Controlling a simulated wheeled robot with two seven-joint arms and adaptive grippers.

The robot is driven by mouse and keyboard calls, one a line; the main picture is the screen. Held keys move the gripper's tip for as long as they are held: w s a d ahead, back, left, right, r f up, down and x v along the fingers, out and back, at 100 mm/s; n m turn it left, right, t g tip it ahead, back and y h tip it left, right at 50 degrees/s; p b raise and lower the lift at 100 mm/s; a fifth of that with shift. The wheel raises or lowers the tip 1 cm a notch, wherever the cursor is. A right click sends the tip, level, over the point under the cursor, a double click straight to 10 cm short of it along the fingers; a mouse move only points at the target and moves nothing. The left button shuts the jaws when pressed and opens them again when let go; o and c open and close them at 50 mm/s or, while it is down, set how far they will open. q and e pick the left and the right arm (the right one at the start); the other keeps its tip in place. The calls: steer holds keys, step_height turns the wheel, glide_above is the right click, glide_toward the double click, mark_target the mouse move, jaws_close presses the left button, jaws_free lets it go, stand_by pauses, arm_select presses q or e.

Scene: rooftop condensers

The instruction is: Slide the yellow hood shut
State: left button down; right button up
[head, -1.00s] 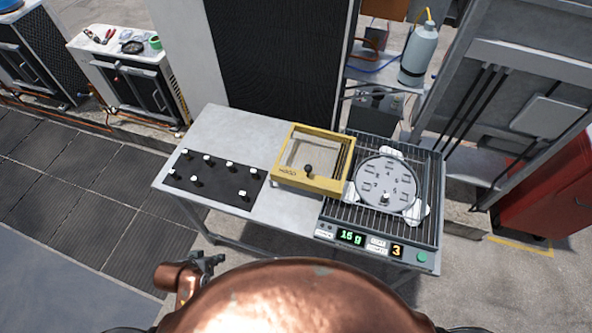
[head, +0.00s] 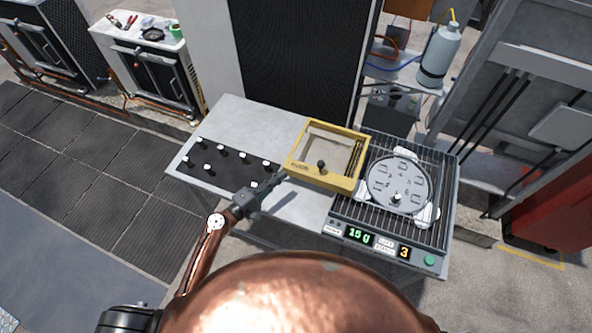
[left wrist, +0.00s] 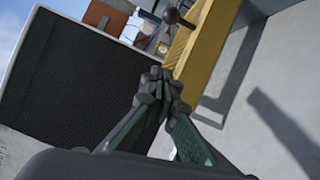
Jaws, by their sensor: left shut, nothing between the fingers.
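The yellow hood (head: 327,182) is a square frame with a clear top and a dark knob (head: 321,165) near its front edge. It sits at the left of the round numbered plate (head: 388,170), which lies uncovered on the ribbed grey scale unit (head: 345,212). My left gripper (head: 281,177) is shut and empty, just left of the hood's front left corner. In the left wrist view its closed fingertips (left wrist: 160,84) show close to the hood's yellow side (left wrist: 205,40), with the knob (left wrist: 172,15) beyond. I cannot tell whether they touch. My right gripper is not in view.
A black mat (head: 210,160) with several small knobbed pieces lies left on the grey table (head: 245,115), partly behind my left arm. The scale's front carries lit displays (head: 360,238) and a green button (head: 429,260). A gas bottle (head: 437,55) stands behind. The table's back left is clear.

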mark_target(308, 172)
arm_select(q)
steer(key=p+x, duration=0.2)
steer(key=x, duration=0.8)
steer(key=shift+s+r, duration=0.1)
steer(key=shift+r, duration=0.05)
steer(key=s+d, duration=0.1)
steer(key=s+d+p, duration=0.1)
steer(key=shift+d+r, duration=0.3)
steer(key=shift+r, duration=0.05)
steer(key=shift+s+d+f+p, duration=0.1)
steer(key=shift+d+f+p, duration=0.05)
steer(key=shift+d+p, duration=0.15)
